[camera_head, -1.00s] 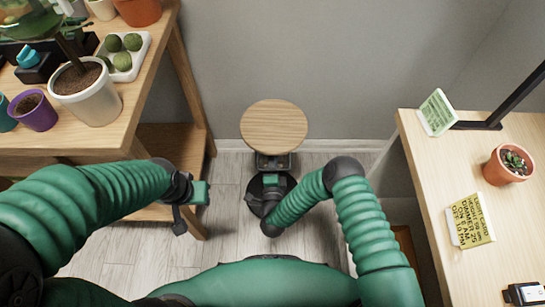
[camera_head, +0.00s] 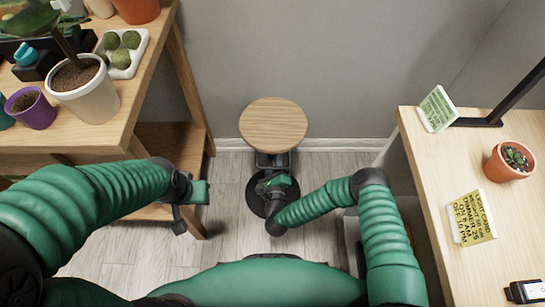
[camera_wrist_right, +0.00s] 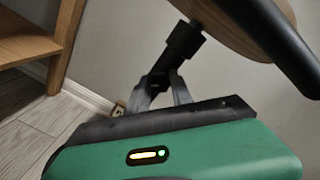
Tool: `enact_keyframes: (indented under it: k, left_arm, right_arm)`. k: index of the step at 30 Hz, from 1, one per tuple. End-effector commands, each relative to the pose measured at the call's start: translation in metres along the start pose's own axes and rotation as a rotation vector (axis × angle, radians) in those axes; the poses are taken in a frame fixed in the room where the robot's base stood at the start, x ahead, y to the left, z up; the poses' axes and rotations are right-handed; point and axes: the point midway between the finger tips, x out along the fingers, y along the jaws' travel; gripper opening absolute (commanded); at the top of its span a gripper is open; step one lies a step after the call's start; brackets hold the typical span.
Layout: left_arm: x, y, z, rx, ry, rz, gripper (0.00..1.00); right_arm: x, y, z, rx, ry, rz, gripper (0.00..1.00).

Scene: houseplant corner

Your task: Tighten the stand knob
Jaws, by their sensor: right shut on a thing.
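The stand has a round pale wooden top (camera_head: 273,124) and a dark round base (camera_head: 255,197) on the floor. In the head view my right gripper (camera_head: 272,166) reaches in just below the near edge of the top, and its jaws are mostly hidden. In the right wrist view the top (camera_wrist_right: 228,30) and a black post (camera_wrist_right: 185,40) show, and my right gripper (camera_wrist_right: 163,88) is shut on a dark part at the post. I take this part for the knob, but its outline is hard to make out. My left gripper (camera_head: 188,200) hangs away to the left; its jaw opening is unclear.
A wooden shelf table (camera_head: 148,105) with a white pot (camera_head: 90,97), a purple pot (camera_head: 32,112) and a white tray stands at left. A pale table (camera_head: 425,160) with a terracotta pot (camera_head: 508,163) and cards stands at right. The wall is close behind the stand.

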Motion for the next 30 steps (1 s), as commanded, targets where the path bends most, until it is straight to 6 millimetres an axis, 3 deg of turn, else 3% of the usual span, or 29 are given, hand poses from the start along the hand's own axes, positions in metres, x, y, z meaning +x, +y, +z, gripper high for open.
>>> enact_keyframes:
  k: [1, 11, 26, 27, 30]
  left_arm:
    - [0.0027, 0.0, 0.0007, 0.0, 0.0, 0.0, 0.36]
    - [0.0061, 0.0, 0.0014, 0.0, 0.0, 0.0, 0.36]
    - [0.0063, 0.0, 0.0015, 0.0, 0.0, 0.0, 0.36]
    - [0.0063, 0.0, 0.0015, 0.0, 0.0, 0.0, 0.36]
    - [0.0062, 0.0, 0.0015, 0.0, 0.0, 0.0, 0.36]
  right_arm:
    - [-0.0028, 0.0049, -0.0077, 0.021, 0.013, 0.011, 0.0]
    - [-0.0031, 0.0054, -0.007, 0.137, 0.006, 0.012, 0.0]
    - [-0.0033, 0.0057, -0.0057, 0.153, 0.003, 0.013, 0.0]
    - [-0.0033, 0.0057, -0.0057, 0.152, 0.003, 0.013, 0.32]
    - [-0.0027, 0.0046, -0.0047, 0.153, 0.001, 0.01, 0.45]
